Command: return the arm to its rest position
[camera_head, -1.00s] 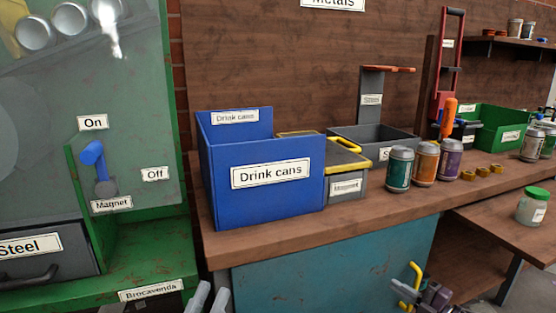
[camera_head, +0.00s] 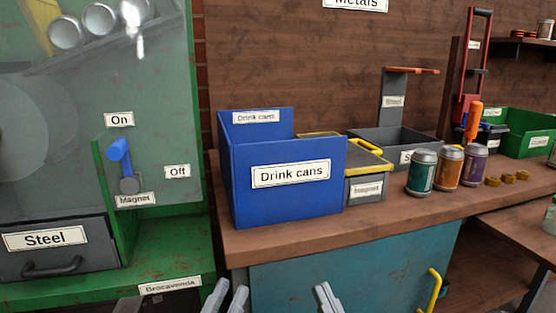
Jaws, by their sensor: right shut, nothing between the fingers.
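My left gripper (camera_head: 227,298) shows at the bottom edge, left of centre. Its two grey fingertips stand apart with nothing visible between them. My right gripper (camera_head: 326,298) shows at the bottom edge, right of the left one. Its grey fingertips are together and empty. Both are in front of the teal cabinet below the bench, lower than the bench top. The rest of both arms is out of frame.
The wooden bench (camera_head: 285,239) carries a blue drink cans bin (camera_head: 285,205), a teal can (camera_head: 421,174), an orange can (camera_head: 447,168) and a purple can (camera_head: 473,166). A yellow handle (camera_head: 433,292) sticks out at lower right. The green machine (camera_head: 172,262) stands at left.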

